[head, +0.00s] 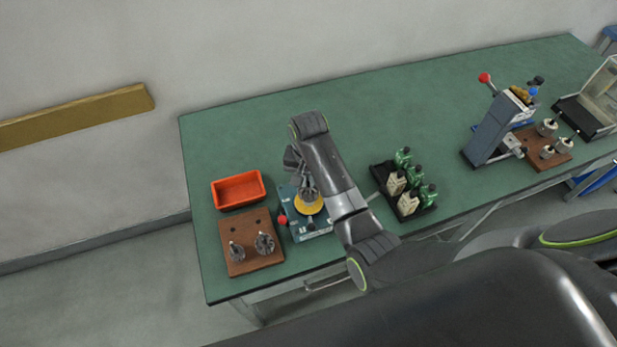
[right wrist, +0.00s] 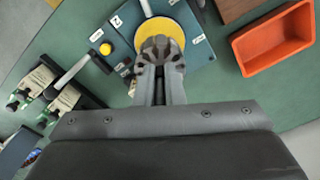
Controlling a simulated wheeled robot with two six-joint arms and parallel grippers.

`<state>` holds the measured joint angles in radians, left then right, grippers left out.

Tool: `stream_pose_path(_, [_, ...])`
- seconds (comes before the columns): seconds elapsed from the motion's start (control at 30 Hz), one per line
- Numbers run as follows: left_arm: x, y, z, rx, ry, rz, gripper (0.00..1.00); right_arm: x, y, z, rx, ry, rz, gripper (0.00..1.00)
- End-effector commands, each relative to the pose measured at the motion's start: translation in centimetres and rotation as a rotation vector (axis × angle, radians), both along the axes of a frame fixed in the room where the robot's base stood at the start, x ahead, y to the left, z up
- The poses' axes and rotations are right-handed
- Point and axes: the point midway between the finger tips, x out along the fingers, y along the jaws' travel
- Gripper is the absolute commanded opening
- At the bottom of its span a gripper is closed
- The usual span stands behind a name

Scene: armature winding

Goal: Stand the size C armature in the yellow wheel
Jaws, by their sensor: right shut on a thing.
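The yellow wheel (head: 311,207) lies flat on a blue-green base (head: 318,228) near the table's left part; it also shows in the right wrist view (right wrist: 181,29). My right gripper (head: 307,193) is over the wheel, pointing down. In the right wrist view its fingers (right wrist: 160,48) are closed and cover part of the wheel. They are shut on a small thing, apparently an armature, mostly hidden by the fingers. Whether it touches the wheel I cannot tell. Two other dark armatures, one left (head: 237,251) and one right (head: 265,243), stand in a brown board. My left gripper is not in view.
An orange bin (head: 240,204) stands behind the brown board (head: 248,266). A black tray (head: 421,212) with several green-and-cream items stands right of my arm. Farther right are a grey lever press (head: 492,133) and another brown board (head: 556,158). The table's back middle is clear.

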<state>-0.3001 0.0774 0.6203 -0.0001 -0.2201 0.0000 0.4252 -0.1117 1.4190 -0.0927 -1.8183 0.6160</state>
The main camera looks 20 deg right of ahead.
Motion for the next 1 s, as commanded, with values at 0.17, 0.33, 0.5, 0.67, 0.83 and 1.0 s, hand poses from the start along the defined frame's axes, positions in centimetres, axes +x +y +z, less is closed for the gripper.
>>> stream_pose_path(0.17, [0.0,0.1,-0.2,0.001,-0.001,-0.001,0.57,0.0,0.0,-0.5,0.000,-0.001,0.000,0.00])
stream_pose_path(0.33, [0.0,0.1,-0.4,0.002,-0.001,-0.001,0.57,0.0,0.1,-0.9,0.000,-0.001,0.000,0.00])
stream_pose_path(0.5, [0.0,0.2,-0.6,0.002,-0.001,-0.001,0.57,0.0,0.1,-1.3,0.000,-0.001,0.000,0.00])
stream_pose_path(0.67, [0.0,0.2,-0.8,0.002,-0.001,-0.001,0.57,0.0,0.1,-1.8,0.000,-0.001,0.000,0.00])
stream_pose_path(0.83, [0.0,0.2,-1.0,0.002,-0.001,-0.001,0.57,0.0,0.1,-2.2,0.000,-0.001,0.000,0.00])
stream_pose_path(1.0, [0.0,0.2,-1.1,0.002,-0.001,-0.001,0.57,0.0,0.1,-2.5,0.000,-0.001,0.000,0.00])
